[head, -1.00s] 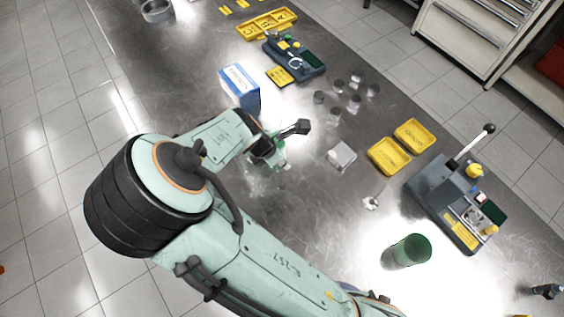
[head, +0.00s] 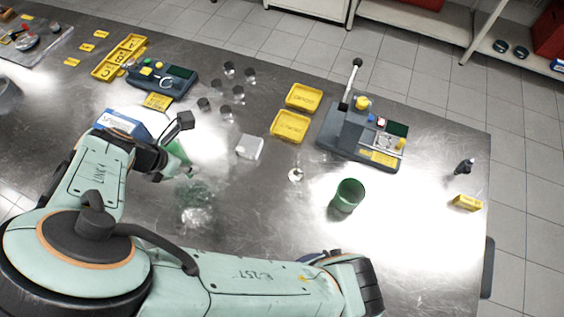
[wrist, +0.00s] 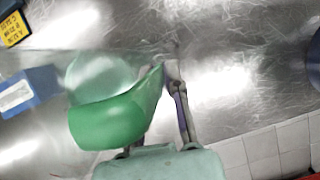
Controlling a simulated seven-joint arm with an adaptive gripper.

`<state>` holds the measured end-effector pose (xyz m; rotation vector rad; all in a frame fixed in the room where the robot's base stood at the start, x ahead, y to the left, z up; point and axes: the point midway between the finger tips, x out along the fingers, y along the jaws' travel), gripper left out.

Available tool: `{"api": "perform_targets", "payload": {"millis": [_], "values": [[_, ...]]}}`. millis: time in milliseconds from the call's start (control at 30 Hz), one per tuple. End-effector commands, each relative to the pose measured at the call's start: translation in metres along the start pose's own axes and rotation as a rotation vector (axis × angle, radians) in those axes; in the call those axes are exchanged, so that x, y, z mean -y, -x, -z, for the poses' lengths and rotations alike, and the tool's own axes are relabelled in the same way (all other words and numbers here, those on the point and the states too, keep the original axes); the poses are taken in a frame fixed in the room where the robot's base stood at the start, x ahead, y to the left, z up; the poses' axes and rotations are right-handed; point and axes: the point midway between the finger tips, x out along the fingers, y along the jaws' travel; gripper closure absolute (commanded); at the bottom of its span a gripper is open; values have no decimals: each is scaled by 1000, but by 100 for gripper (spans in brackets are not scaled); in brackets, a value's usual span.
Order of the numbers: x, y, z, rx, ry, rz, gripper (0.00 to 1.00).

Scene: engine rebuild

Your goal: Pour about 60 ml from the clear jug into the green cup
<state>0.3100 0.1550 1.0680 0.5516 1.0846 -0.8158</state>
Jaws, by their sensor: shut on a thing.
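The green cup (head: 348,196) stands on the steel table, right of centre in the head view, with its open top visible. My gripper (head: 176,152) is at left centre, well to the left of the cup. It is shut on the clear jug (head: 196,198), whose see-through body is hard to make out against the table. In the wrist view the jug (wrist: 98,74) shows as a pale round shape with a solid green part beside my gripper (wrist: 160,105). I cannot tell the liquid level or whether the jug touches the table.
A blue and white box (head: 124,122) stands close behind my gripper. A small white block (head: 249,147), two yellow trays (head: 289,126) and a grey fixture (head: 345,140) with an upright lever lie behind the cup. Several small dark-topped cylinders stand further back. The table around the cup is mostly clear.

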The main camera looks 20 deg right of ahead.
Motion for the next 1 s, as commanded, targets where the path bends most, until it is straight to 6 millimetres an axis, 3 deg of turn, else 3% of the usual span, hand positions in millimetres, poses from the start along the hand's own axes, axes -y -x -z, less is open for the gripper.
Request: {"api": "perform_targets", "payload": {"millis": [267,700,1000], "values": [[7,5,6,5,-490,195,100],[-5,24,56,14,-1170,475,100],[-18,21,59,24,-1712,700,100]]}}
